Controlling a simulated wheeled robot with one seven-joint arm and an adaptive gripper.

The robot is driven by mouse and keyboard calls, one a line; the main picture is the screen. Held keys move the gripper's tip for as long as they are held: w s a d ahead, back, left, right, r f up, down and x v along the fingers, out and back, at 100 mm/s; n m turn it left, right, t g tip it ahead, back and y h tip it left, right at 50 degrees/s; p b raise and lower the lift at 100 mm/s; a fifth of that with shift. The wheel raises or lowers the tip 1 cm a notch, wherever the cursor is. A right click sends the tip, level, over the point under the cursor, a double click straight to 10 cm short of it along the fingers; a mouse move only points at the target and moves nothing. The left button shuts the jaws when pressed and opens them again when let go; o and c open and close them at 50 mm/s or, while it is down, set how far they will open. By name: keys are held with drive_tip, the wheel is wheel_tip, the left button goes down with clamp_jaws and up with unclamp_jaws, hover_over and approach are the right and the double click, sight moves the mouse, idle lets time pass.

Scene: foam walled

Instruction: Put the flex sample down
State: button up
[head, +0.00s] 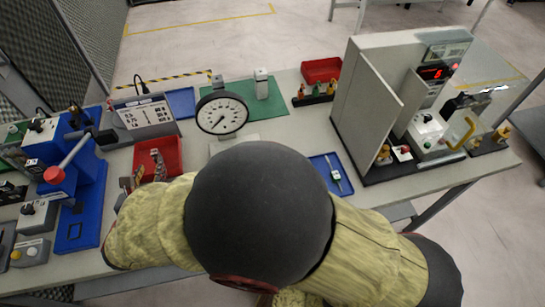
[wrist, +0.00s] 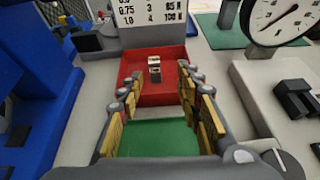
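My gripper (wrist: 162,92) is open, its two fingers with yellow pads standing wide apart and no object visibly clamped between them. In the wrist view, a small pale block with dark bands (wrist: 154,68) stands in the red tray (wrist: 178,92), beyond the fingertips; it may be the flex sample, but no label shows. In the head view, the fingers (head: 143,177) are at the left front edge of the red tray (head: 171,146). A flat green surface (wrist: 155,138) shows between the fingers; I cannot tell its height.
A printed panel (head: 144,114) stands behind the red tray. A blue lever press (head: 85,195) is at left, and a dial gauge (head: 221,113) at right. A blue tray (head: 345,183) holds a small tool. A grey walled unit (head: 365,110) stands far right.

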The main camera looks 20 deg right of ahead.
drive_tip(key=w+d+r+m+g+h, duration=0.1)
drive_tip(key=d+r+m+g+h, duration=0.15)
drive_tip(key=d+m, duration=0.45)
drive_tip(key=d+r+m+g+h, duration=0.1)
drive_tip(key=d+r+m, duration=0.15)
drive_tip(key=d, duration=0.75)
drive_tip(key=s+d+r+m+g, duration=0.2)
drive_tip(key=s+d+m, duration=0.25)
drive_tip(key=d, duration=0.35)
drive_tip(key=s+d+r+m+g, duration=0.2)
drive_tip(key=s+d+m, duration=0.1)
drive_tip(key=d+m, duration=0.3)
drive_tip(key=s+d+r+m+y, duration=0.2)
drive_tip(key=s+d+m, duration=0.1)
drive_tip(key=s+m, duration=0.3)
drive_tip(key=s+d+r+m+y, duration=0.2)
drive_tip(key=s+m+y, duration=0.1)
drive_tip(key=s+m, duration=0.4)
drive_tip(key=shift+s+d+r+m, duration=0.15)
drive_tip(key=shift+s+d+m, duration=0.2)
drive_tip(key=shift+m, duration=0.45)
drive_tip(key=shift+d, duration=0.1)
drive_tip(key=shift+c, duration=0.6)
